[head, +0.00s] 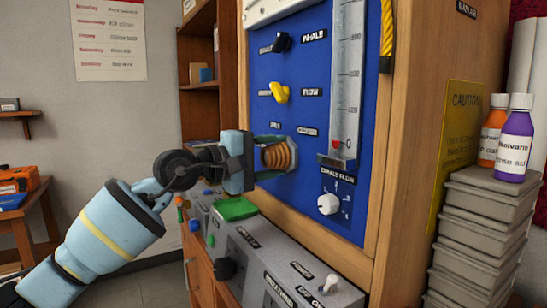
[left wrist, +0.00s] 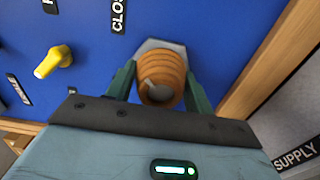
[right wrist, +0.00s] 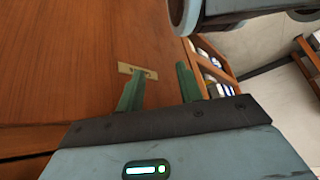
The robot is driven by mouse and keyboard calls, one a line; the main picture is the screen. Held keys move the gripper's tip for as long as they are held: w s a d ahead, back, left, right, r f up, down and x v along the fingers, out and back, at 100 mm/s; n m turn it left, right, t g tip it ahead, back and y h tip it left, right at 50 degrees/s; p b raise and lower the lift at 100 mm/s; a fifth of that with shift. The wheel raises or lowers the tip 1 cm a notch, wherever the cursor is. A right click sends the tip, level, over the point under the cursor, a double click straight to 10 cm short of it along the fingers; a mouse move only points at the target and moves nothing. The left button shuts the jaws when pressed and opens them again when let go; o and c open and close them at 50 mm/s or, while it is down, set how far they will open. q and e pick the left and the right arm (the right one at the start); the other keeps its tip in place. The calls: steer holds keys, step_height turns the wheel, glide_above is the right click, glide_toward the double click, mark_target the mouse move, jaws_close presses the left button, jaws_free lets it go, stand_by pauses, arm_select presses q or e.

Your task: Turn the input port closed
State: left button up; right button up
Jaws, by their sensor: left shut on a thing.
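The input port appears to be the orange-brown ribbed knob (head: 280,155) low on the blue panel (head: 300,85). My left gripper (head: 268,156) comes from the left and is shut on this knob, with one finger above and one below it in the head view. In the left wrist view, the knob (left wrist: 162,78) sits between the two green fingers, with a grey hexagonal base behind it and a small grey pointer on its face. A partly cut-off label beginning "CLO" is near it. My right gripper (right wrist: 158,88) is open and empty, before a wooden surface.
A yellow handle (head: 279,92), a black knob (head: 282,42) and a white dial (head: 328,204) share the panel with a clear gauge tube (head: 346,80). A grey control box (head: 265,255) stands below. Stacked grey trays (head: 480,225) with bottles are at right.

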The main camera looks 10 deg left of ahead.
mark_target(264, 158)
arm_select(q)
steer(key=shift+f, duration=0.1)
steer(key=o, duration=0.9)
steer(key=shift+o, duration=0.3)
steer(key=shift+s+a, duration=0.25)
steer(key=shift+a, duration=0.1)
steer(key=v, duration=0.6)
steer(key=shift+b, duration=0.4)
steer(key=shift+s+a, duration=0.3)
steer(key=shift+s, duration=0.15)
